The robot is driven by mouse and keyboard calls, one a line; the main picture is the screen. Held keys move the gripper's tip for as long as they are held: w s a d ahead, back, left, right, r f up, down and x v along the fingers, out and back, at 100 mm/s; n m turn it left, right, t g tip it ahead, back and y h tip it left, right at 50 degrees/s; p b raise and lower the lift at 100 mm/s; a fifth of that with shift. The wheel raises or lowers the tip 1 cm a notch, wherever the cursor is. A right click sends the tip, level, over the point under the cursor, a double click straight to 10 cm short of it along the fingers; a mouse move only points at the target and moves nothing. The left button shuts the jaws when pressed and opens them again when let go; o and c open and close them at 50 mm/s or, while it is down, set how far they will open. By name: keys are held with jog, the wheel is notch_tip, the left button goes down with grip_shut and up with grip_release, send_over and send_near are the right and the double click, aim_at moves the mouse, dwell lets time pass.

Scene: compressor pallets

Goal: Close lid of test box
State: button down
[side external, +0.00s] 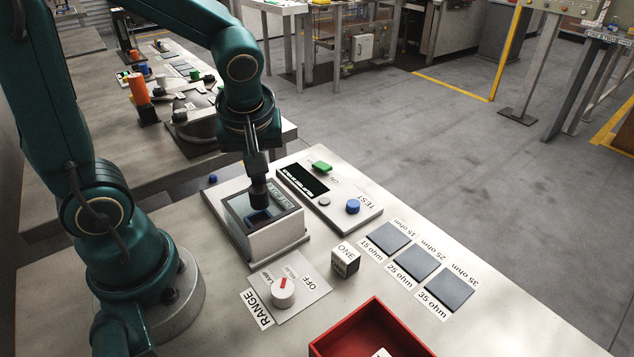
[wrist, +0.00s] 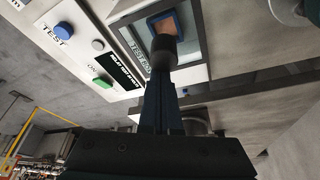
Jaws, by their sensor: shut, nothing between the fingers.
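The test box (side external: 277,241) is a pale metal box on a base plate near the middle of the table. Its lid, a dark frame with a clear window (side external: 285,208), lies over the top and looks flat; I cannot tell if it is fully seated. A blue-edged part (side external: 258,217) shows through the window, and also in the wrist view (wrist: 167,25). My gripper (side external: 258,190) is shut and empty, pointing down at the lid. In the wrist view its tip (wrist: 163,50) overlaps the window; I cannot tell whether it touches.
Beside the box is the test panel (side external: 370,212) with a green button (side external: 321,167) and a blue button (side external: 353,206). In front are the range knob (side external: 283,291), a labelled cube (side external: 345,259) and a red tray (side external: 318,345). Three dark pads (side external: 417,261) lie to the right.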

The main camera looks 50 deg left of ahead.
jog(key=shift+d, duration=0.1)
notch_tip(320, 180, up, 9)
jog(key=s+d+f+m+t+h, duration=0.2)
jog(key=s+d+m, duration=0.3)
jog(key=m, duration=0.7)
jog(key=shift+d+f+m+t+h, duration=0.3)
jog(key=shift+d+t+h, duration=0.55)
jog(key=shift+d, duration=0.35)
jog(key=c, duration=1.5)
grip_release()
jog(key=shift+s, duration=0.1)
jog(key=shift+c, duration=0.2)
